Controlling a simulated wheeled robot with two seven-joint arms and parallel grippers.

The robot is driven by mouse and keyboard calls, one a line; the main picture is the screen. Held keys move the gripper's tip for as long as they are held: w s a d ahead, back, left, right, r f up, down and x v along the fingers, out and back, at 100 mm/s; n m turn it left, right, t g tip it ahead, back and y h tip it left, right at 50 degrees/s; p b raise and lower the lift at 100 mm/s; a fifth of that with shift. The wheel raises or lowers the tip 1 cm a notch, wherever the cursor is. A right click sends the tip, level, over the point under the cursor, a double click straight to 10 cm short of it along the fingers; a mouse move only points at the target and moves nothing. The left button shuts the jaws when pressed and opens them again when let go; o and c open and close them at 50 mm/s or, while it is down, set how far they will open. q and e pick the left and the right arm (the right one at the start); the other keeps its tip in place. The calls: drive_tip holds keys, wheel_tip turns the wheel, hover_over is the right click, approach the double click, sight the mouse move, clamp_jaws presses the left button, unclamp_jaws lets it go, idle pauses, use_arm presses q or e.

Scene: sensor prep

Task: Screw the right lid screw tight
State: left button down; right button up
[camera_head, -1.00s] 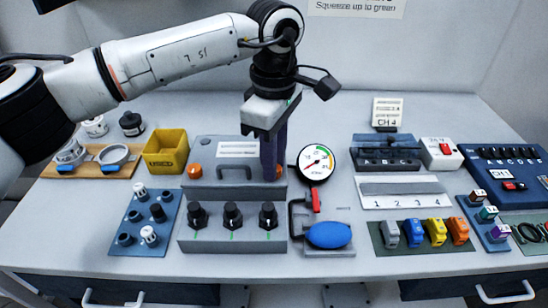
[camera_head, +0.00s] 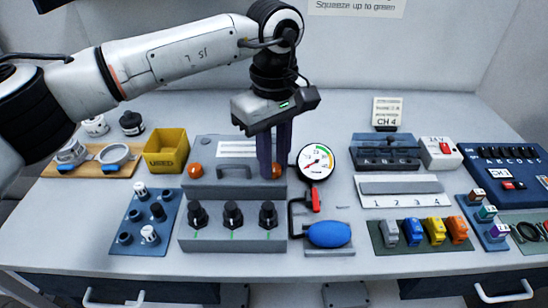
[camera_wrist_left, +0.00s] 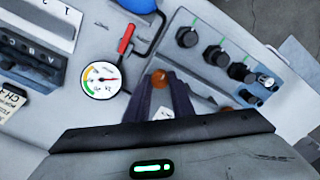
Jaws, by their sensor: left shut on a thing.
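The grey box lid (camera_head: 212,180) stands behind three black knobs. It has an orange left lid screw (camera_head: 195,171) and an orange right lid screw (camera_head: 277,173). My left gripper (camera_head: 274,172) points straight down at the right end of the lid, its fingers shut on the right screw and partly hiding it. In the left wrist view the right screw (camera_wrist_left: 160,78) shows orange at the fingertips (camera_wrist_left: 162,82), and the left screw (camera_wrist_left: 225,112) stands apart beyond a finger. How far the screw is turned in cannot be told. My right gripper is not in view.
A round gauge (camera_head: 316,162) stands close to the right of the fingers, with a blue bulb (camera_head: 329,234) in front. The knob panel (camera_head: 233,238) is before the lid. A yellow bin (camera_head: 166,151) stands to the left. A numbered plate (camera_head: 402,192) lies to the right.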

sight(274, 167)
use_arm(q)
drive_tip(key=c, duration=1.5)
unclamp_jaws()
drive_tip(key=shift+c, duration=0.2)
wheel_tip(274, 167, up, 10)
drive_tip(key=shift+r, duration=0.2)
